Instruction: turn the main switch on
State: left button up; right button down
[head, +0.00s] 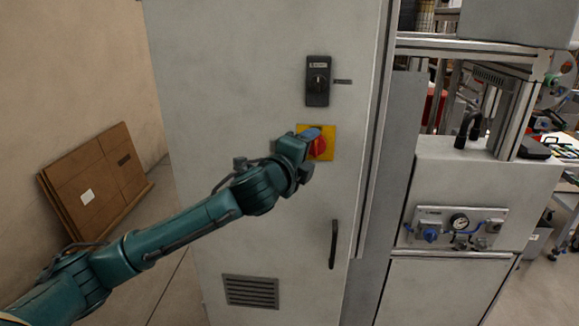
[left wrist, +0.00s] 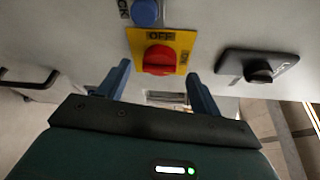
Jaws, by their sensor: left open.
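The main switch is a red rotary knob (head: 318,148) on a yellow plate (head: 330,133) on the grey cabinet door. In the left wrist view the red knob (left wrist: 158,60) sits on the yellow plate (left wrist: 184,44), which carries OFF and ON labels. My left gripper (head: 304,146) is in front of the plate and partly covers it in the head view. In the left wrist view its two blue fingers (left wrist: 158,78) are open and apart, with the knob between them a little ahead. I cannot tell whether they touch it. My right gripper is not in view.
A black lock-like fitting (head: 318,82) is above the plate, and a door handle (head: 333,244) and vent (head: 251,291) are below. A blue round button (left wrist: 146,12) sits beside the plate.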

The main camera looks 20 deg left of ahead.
pick_arm(q)
jog(key=s+a+b, duration=0.1)
jog(key=s, duration=0.9)
jog(key=shift+s+r+b, duration=0.25)
jog(key=shift+r+b, duration=0.15)
jog(key=s+d+f+n+g+h, duration=0.1)
jog(key=s+d+f+n+g, duration=0.2)
jog(key=f, duration=0.9)
jog(key=s+d+f+n+g+h, duration=0.1)
jog(key=s+d+f+n+h, duration=0.15)
jog(key=f+n, duration=0.65)
jog(key=s+f+n+g+y, duration=0.1)
jog(key=s+f+n, duration=0.2)
jog(key=s+f, duration=0.5)
jog(key=s+f+n+g+y, duration=0.1)
jog(key=s+f+n, duration=0.2)
jog(key=s+f, duration=0.5)
notch_tip(320, 180, down, 4)
jog(key=shift+f+n+g, duration=0.25)
jog(key=shift+n+g, duration=0.05)
jog(key=shift+g, duration=0.1)
jog(key=shift+s, duration=0.1)
